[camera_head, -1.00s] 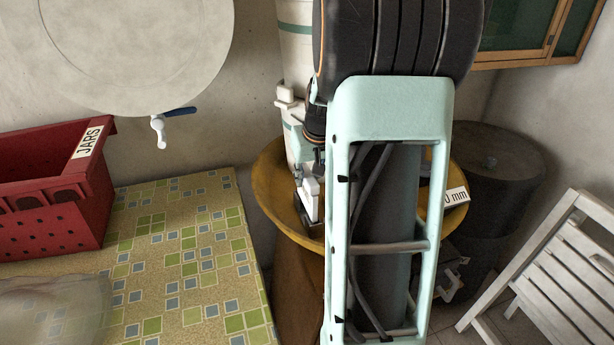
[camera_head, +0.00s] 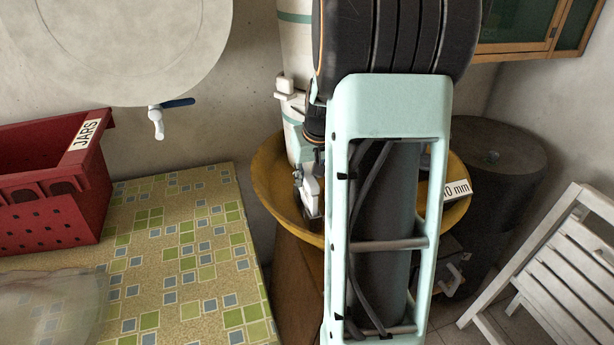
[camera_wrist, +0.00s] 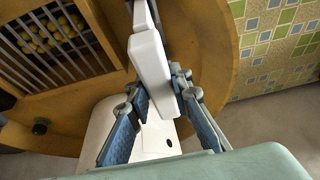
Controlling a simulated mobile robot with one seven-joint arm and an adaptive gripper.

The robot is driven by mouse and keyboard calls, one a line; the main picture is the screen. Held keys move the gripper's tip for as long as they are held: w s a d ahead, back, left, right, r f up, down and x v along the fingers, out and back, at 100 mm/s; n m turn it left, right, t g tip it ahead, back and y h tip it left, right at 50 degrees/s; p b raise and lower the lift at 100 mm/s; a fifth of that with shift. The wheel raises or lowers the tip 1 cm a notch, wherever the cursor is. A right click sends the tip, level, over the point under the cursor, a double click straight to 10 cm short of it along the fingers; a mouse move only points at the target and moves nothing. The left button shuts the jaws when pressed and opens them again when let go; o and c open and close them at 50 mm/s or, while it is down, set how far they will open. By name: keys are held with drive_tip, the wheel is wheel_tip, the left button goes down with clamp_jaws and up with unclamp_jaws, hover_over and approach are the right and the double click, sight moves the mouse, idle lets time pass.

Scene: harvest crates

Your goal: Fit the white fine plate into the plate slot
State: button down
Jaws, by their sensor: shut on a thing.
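In the wrist view, my gripper (camera_wrist: 163,90) has its two blue-padded fingers closed on a white, thick, block-like piece, which I take to be the white fine plate (camera_wrist: 150,62). It stands over the round yellow-brown top (camera_wrist: 205,75). In the head view my gripper is mostly hidden behind my arm; a small white piece (camera_head: 312,190) shows at the left of my arm, over the yellow round rim (camera_head: 268,185). The plate slot cannot be made out. A flat white surface (camera_wrist: 98,140) lies behind the fingers; I cannot tell what it belongs to.
A dark grate (camera_wrist: 50,50) over yellow-green fruit is at upper left in the wrist view. A "mm" label (camera_head: 457,190) is on the round stand. A red JARS crate (camera_head: 45,215) stands on the tiled table (camera_head: 185,260). A dark drum (camera_head: 500,160) and a white slatted chair (camera_head: 560,270) are at right.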

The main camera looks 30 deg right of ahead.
drive_tip(key=shift+f+b, duration=0.8)
drive_tip(key=shift+f, duration=0.2)
drive_tip(key=c, duration=1.7)
unclamp_jaws()
drive_tip(key=shift+o, duration=0.2)
drive_tip(key=v, duration=1.2)
